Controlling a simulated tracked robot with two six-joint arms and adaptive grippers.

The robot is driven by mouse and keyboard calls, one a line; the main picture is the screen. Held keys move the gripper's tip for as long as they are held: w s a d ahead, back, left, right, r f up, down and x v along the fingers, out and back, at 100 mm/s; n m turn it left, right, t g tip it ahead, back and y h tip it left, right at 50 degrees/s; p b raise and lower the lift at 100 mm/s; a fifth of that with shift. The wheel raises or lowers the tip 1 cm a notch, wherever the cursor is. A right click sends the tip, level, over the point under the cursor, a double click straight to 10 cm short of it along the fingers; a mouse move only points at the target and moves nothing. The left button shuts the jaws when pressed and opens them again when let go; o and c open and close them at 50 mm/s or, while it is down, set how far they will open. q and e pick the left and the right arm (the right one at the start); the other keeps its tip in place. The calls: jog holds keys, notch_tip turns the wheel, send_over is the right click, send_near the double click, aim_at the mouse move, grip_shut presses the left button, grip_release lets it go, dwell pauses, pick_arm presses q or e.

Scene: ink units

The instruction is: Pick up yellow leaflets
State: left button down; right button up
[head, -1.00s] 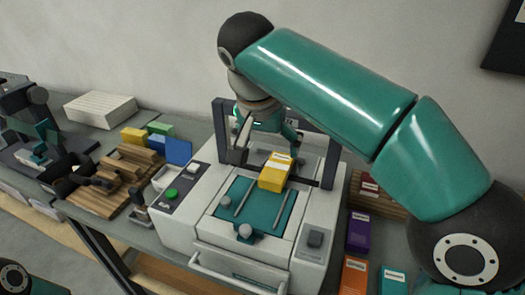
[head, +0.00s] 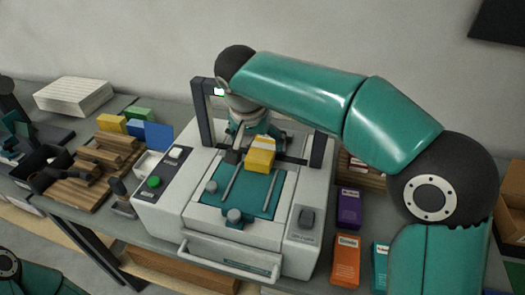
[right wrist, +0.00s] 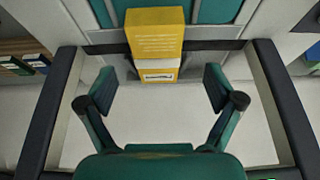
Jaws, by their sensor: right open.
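The yellow leaflets (head: 261,155) form a small block with a white band, at the back of the teal bed of a white machine (head: 262,236). They also show in the right wrist view (right wrist: 155,35), near the top middle, with the banded end toward me. My right gripper (head: 247,152) is at the machine's dark frame, close to the leaflets. In the right wrist view its two fingers (right wrist: 158,92) are spread wide, with the leaflets' near end just ahead of the gap and nothing between the fingertips.
The machine's dark upright frame (head: 203,112) stands close around my right gripper. Purple (head: 349,207) and orange (head: 346,258) boxes lie right of the machine. Wooden blocks (head: 98,165) and a blue card (head: 158,136) are at the left.

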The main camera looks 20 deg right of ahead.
aim_at(260, 153)
jog(key=x, duration=0.2)
jog(key=s+x, duration=0.1)
jog(key=x, duration=0.1)
jog(key=shift+f, duration=0.15)
jog(key=shift+w+f+p, duration=0.25)
jog(key=shift+f+p, duration=0.05)
jog(key=shift+f, duration=0.25)
jog(key=c, duration=1.5)
jog(key=shift+o, duration=0.2)
jog(key=shift+r, duration=0.1)
